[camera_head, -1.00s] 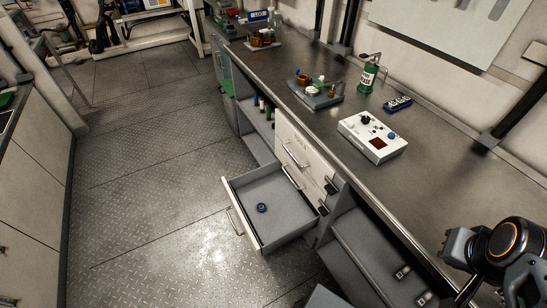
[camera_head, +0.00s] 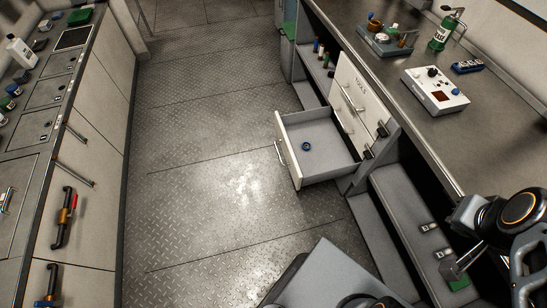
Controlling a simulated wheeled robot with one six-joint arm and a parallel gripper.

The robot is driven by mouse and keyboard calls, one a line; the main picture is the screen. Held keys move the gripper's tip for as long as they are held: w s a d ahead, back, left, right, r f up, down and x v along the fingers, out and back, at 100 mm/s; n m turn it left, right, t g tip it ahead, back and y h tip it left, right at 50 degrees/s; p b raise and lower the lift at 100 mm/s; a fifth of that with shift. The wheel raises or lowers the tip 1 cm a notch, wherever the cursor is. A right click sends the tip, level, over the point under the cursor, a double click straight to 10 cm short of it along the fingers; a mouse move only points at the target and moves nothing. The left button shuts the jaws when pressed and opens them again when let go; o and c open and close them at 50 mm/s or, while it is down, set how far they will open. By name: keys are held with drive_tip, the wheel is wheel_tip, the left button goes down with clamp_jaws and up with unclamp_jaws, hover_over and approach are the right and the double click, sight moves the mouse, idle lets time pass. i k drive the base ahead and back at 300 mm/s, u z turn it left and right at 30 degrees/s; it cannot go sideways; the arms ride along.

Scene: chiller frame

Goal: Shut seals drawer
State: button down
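The open drawer (camera_head: 330,168) is pulled far out of the cabinet under the right-hand bench. It has a white front with a bar handle (camera_head: 280,152) facing the aisle. A small blue ring (camera_head: 306,146) lies on its grey floor. Closed white drawer fronts (camera_head: 351,100) with bar handles stand above it. Part of my arm with an orange-ringed joint shows at the lower right, over the bench edge.
The metal-plate aisle floor (camera_head: 205,160) is clear left of the drawer. A left-hand counter (camera_head: 60,90) has cabinets with handles. Open shelves (camera_head: 400,205) lie nearer me.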

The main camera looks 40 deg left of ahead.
sight(329, 157)
drive_tip(key=k, duration=0.45)
drive_tip(key=u, duration=1.2)
drive_tip(key=i, duration=1.4)
drive_tip(key=u, duration=1.3)
drive_tip(key=i, duration=0.65)
drive_tip(key=u, duration=0.6)
